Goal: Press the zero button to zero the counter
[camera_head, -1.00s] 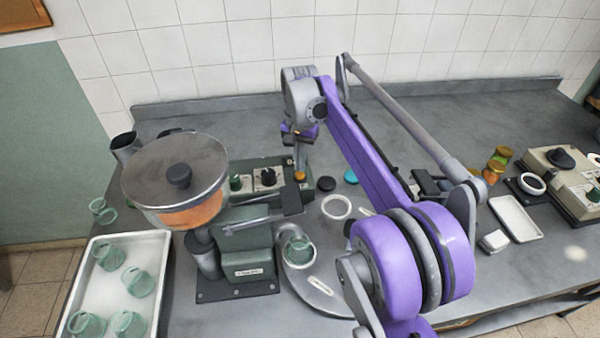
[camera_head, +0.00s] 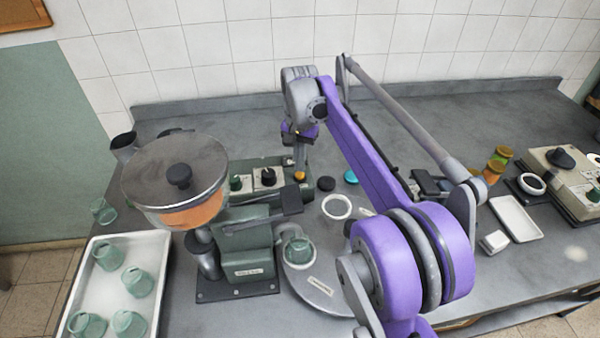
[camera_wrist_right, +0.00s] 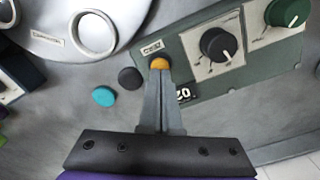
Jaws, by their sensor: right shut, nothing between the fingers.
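The orange zero button (camera_wrist_right: 160,63) sits on the near face of the green control box (camera_wrist_right: 228,62), beside a small white label. It also shows in the head view (camera_head: 299,176). In the head view my right gripper (camera_head: 300,158) reaches down from above to the box. My left gripper is not in view.
Two dark knobs are on the box. A hopper machine (camera_head: 180,175) stands left of it, and a turntable (camera_head: 300,275) with a green jar (camera_head: 298,250) is in front. A black lid (camera_head: 326,184) and a teal lid (camera_head: 350,177) lie right of the box. A tray (camera_head: 155,245) of jars is at left.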

